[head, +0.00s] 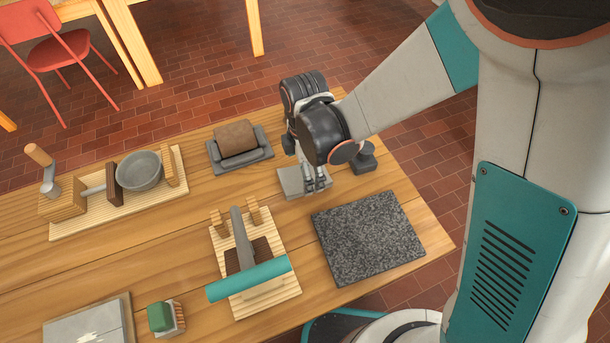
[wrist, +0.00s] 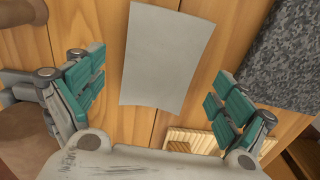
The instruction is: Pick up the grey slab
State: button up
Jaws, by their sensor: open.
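The grey slab (head: 289,182) is a flat, pale grey rectangle lying on the wooden table, beyond the speckled dark board. In the wrist view the slab (wrist: 166,50) lies lengthwise between my fingers, with bare wood on both sides. My gripper (head: 316,182) is open and points down over the slab's right part in the head view. In the wrist view my gripper (wrist: 157,88) shows its teal finger pads apart on either side of the slab, not seen touching it. The slab's right part is hidden behind the fingers in the head view.
The speckled board (head: 367,238) lies close in front of the slab. A dark grey tray with a brown block (head: 236,139) stands behind left, and a dark weight (head: 364,158) stands to the right. A wooden rack with a teal bar (head: 248,279) stands front left.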

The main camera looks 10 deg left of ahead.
notch_tip(320, 180, down, 2)
jog(key=shift+f, duration=0.25)
jog(key=c, duration=1.4)
jog(key=shift+r, duration=0.15)
